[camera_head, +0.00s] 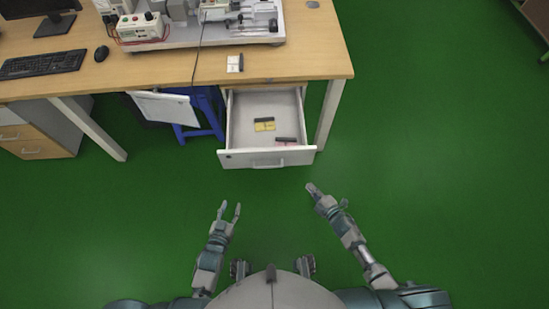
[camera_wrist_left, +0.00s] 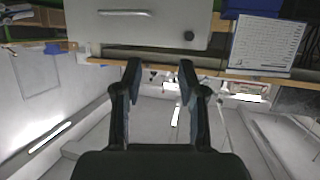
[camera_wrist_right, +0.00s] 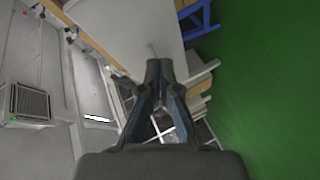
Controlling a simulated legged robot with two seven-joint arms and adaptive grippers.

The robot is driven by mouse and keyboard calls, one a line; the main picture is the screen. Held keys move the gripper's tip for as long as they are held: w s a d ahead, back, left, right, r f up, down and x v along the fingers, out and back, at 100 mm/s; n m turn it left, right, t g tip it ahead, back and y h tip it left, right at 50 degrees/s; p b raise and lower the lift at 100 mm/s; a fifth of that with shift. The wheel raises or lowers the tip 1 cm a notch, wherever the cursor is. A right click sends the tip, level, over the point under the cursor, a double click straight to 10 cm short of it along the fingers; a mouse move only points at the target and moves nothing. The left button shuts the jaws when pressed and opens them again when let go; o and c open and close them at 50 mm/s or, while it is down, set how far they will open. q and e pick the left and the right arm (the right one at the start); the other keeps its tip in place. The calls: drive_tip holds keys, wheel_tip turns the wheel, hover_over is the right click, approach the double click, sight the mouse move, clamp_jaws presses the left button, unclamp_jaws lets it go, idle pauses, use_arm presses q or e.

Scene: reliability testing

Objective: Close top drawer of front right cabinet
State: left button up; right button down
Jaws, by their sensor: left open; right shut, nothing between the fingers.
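The top drawer (camera_head: 240,160) of the white cabinet under the right end of the desk is pulled out toward me in the head view. Its pale front carries a bar handle (camera_head: 268,165). A yellow item with a dark strip (camera_head: 264,124) and a dark item (camera_head: 287,141) lie inside. My left gripper (camera_head: 230,210) is open and empty, in front of the drawer and apart from it. The left wrist view shows the drawer front (camera_wrist_left: 140,30) beyond the fingers. My right gripper (camera_head: 312,188) is shut and empty, just in front of the drawer's right corner, apart from it.
The wooden desk (camera_head: 300,50) holds a keyboard (camera_head: 42,64), mouse (camera_head: 101,53) and lab equipment (camera_head: 240,22). A blue stool (camera_head: 208,115) and a hanging white sheet (camera_head: 165,106) are left of the drawer. A desk leg (camera_head: 329,115) stands right. Green floor is clear around.

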drive_tip(key=w+a+r+n+y+b, duration=0.1)
drive_tip(key=a+r+n+y+b, duration=0.3)
drive_tip(key=a+r+n+y, duration=0.3)
drive_tip(key=n+h+b, duration=0.1)
drive_tip(key=b, duration=0.2)
approach(269, 152)
drive_tip(key=x, duration=0.5)
drive_tip(key=shift+a+r, duration=0.1)
drive_tip(key=shift+a, duration=0.45)
use_arm(q)
wheel_tip(269, 152, up, 20)
drive_tip(key=s+t+h, duration=0.1)
drive_tip(key=t, duration=0.8)
drive_tip(key=shift+s+r+n+h, duration=0.2)
drive_tip(key=shift+r+n+h, duration=0.05)
drive_tip(key=shift+n+h, duration=0.15)
use_arm(e)
drive_tip(key=shift+w+r, duration=0.15)
drive_tip(key=shift+w, duration=0.3)
use_arm(q)
drive_tip(key=shift+w, duration=0.15)
